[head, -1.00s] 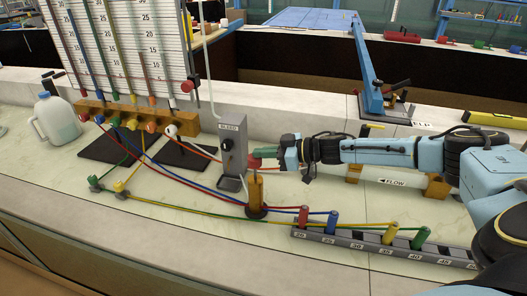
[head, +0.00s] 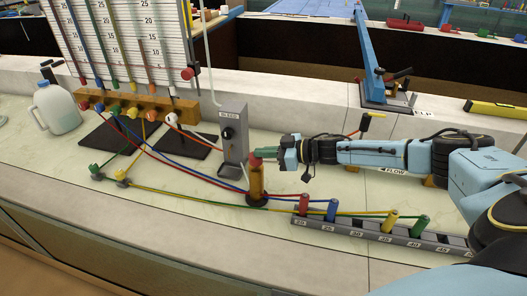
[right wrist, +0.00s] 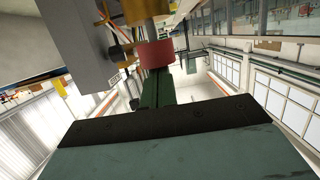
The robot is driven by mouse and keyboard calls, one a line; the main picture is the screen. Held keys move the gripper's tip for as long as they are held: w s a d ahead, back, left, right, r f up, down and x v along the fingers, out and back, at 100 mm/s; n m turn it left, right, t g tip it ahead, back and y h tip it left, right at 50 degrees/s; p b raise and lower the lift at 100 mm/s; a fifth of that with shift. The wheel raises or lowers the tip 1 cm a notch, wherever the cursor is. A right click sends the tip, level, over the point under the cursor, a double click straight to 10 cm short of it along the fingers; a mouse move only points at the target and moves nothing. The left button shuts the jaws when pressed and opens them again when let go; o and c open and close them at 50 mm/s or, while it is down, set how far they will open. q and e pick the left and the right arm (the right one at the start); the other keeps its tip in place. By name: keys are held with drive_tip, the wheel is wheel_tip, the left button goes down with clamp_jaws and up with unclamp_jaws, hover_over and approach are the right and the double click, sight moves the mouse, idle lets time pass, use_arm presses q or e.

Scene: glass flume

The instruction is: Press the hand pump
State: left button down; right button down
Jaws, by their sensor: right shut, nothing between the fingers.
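The hand pump (head: 257,186) is an upright orange-brown cylinder on a dark round base on the counter, in front of the grey bleed box. Its red knob (head: 256,159) is on top, and in the right wrist view the knob (right wrist: 155,53) is at the fingertips. My right gripper (head: 268,154) comes in from the right with green fingers at the knob. The fingers (right wrist: 155,88) are together, with nothing held between them. They seem to touch the knob, but the exact contact is partly hidden. My left gripper is out of view.
The grey bleed box (head: 233,135) stands close behind the pump. Coloured tubes run around the pump base to a numbered rail (head: 350,238) with coloured fittings. A manometer board (head: 125,45), orange manifold (head: 135,110) and jug (head: 56,108) are at the left.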

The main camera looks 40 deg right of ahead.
drive_tip(key=s+d+r+p, duration=0.2)
drive_tip(key=s+d+r, duration=0.3)
drive_tip(key=s+d, duration=0.1)
drive_tip(key=shift+s+d+r, duration=0.15)
drive_tip(key=shift+s+r, duration=0.25)
drive_tip(key=shift+s, duration=0.3)
idle(2.0)
